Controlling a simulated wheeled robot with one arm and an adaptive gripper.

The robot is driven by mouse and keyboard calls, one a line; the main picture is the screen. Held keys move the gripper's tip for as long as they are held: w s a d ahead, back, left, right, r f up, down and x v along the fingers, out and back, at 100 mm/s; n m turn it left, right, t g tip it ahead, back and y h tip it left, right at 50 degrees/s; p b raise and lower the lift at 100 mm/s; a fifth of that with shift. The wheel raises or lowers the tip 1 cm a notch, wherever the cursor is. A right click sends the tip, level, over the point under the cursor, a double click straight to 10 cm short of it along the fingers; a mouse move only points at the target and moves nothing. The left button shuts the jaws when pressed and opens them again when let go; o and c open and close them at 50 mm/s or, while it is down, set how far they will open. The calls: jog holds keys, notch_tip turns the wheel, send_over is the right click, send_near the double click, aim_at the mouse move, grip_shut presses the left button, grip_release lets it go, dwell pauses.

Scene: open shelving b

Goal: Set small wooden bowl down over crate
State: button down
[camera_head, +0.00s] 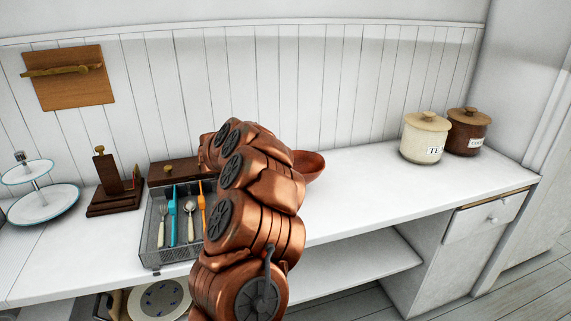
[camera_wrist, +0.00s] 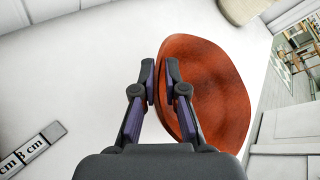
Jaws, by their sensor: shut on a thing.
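The small wooden bowl (camera_wrist: 212,90) is reddish brown and fills the right of the wrist view, tilted with its edge toward my gripper. My gripper (camera_wrist: 160,75) is shut on its rim, one finger on each side. In the head view part of the bowl (camera_head: 310,164) shows to the right of my arm, at the back of the white counter; my arm hides the gripper there. No crate is clearly recognisable. A dark wooden box (camera_head: 172,171) at the back wall is partly hidden by my arm, and I cannot tell whether it is the crate.
A mesh cutlery tray (camera_head: 154,243) stands left of my arm. A dark wooden stand (camera_head: 112,188) and a two-tier plate stand (camera_head: 42,200) are farther left. Two lidded jars, cream (camera_head: 423,143) and brown (camera_head: 467,136), stand at right. The counter (camera_head: 360,195) between is clear. Plates (camera_head: 158,298) lie below.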

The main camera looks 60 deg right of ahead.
jog(key=shift+s+d+f, duration=0.1)
jog(key=shift+s+d, duration=0.05)
jog(key=shift+d, duration=0.35)
jog(key=shift+s+d+f, duration=0.1)
jog(key=shift+d, duration=0.4)
jog(key=shift+f, duration=1.65)
jog(key=shift+f, duration=0.15)
jog(key=c, duration=1.2)
grip_release()
jog(key=shift+c, duration=0.2)
jog(key=shift+r, duration=0.2)
jog(key=v, duration=1.2)
jog(key=shift+b, duration=0.4)
jog(key=shift+w, duration=0.1)
